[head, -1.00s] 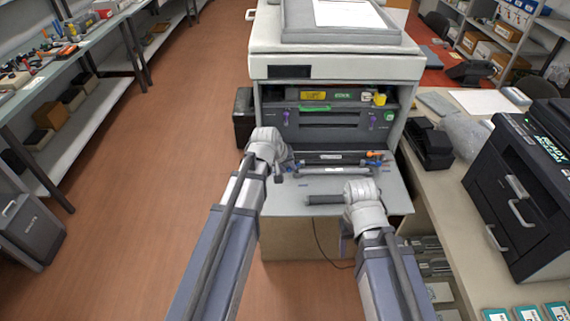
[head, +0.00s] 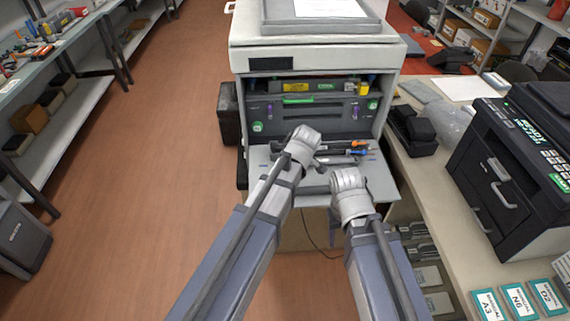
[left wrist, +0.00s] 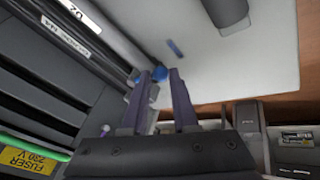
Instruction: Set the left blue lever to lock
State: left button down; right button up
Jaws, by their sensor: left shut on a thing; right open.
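A dark fuser unit (head: 340,148) lies on the lowered front door (head: 378,180) of the open printer. At its right end are an orange lever (head: 358,143) and a blue lever (head: 357,152). The left blue lever is hidden in the head view behind my left wrist. In the left wrist view, blue lever parts (left wrist: 153,92) show at and between the fingers of my left gripper (left wrist: 162,88), which is shut on the lever. How far the lever is turned I cannot tell. My right gripper (head: 318,189) is open and empty over the front of the door.
The printer's inner panel (head: 315,115) with purple latches (head: 270,110) stands behind the unit. A black printer (head: 525,165) and black boxes (head: 412,128) stand on the right-hand counter.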

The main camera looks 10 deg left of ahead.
pick_arm(q)
jog(key=shift+w+d+n, duration=0.15)
jog(key=shift+d+n, duration=0.2)
jog(key=shift+n, duration=0.35)
jog(key=shift+y, duration=0.3)
jog(key=shift+g, duration=0.3)
jog(key=c, duration=0.7)
grip_release()
jog(key=shift+w+f, duration=0.1)
jog(key=shift+o, duration=0.2)
jog(key=p+v, duration=0.7)
jog(key=v, duration=0.1)
